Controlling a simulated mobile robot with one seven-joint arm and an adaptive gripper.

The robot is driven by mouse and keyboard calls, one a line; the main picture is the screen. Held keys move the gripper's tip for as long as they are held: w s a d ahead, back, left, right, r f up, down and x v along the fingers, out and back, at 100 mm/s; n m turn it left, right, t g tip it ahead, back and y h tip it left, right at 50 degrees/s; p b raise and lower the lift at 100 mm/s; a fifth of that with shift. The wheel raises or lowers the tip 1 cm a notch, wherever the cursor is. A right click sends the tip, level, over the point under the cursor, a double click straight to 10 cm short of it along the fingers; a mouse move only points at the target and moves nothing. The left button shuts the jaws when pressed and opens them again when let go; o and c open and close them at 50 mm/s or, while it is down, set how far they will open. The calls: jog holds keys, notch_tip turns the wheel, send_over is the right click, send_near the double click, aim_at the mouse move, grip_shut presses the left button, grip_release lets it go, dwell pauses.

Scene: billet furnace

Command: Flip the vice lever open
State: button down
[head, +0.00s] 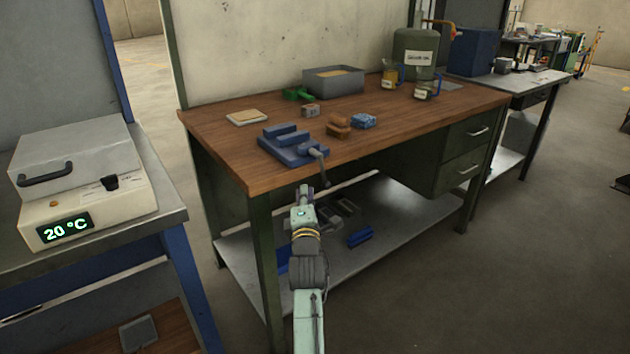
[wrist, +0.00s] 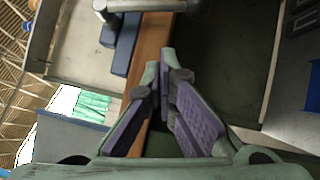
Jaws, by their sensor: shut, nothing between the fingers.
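The blue vice (head: 290,148) sits at the front edge of the wooden workbench. Its grey lever (head: 319,165) sticks out past the bench edge and slants down to the right. In the wrist view the lever (wrist: 150,5) crosses the top edge as a grey bar with a dark round end, and part of the blue vice (wrist: 125,38) shows at upper left. My gripper (head: 304,187) is shut and empty, in front of the bench and below the lever. In the wrist view its fingertips (wrist: 160,72) are together, apart from the lever.
The workbench top (head: 220,140) holds brown blocks (head: 339,127), a blue block (head: 363,121), a grey bin (head: 333,81) and a green canister (head: 415,52). A heater box (head: 80,180) reading 20 °C stands at left. Open floor (head: 440,290) lies at right.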

aim_at(323, 173)
jog(key=shift+w+d+r+p, duration=0.25)
jog(key=shift+w+d+p, duration=0.05)
jog(key=shift+w+d, duration=0.4)
jog(key=shift+w+d+r+p, duration=0.25)
jog(key=shift+w+d, duration=0.35)
jog(key=shift+w, duration=0.15)
jog(key=shift+w+d+f+b, duration=0.15)
jog(key=shift+f+b, duration=0.15)
jog(key=shift+b, duration=0.7)
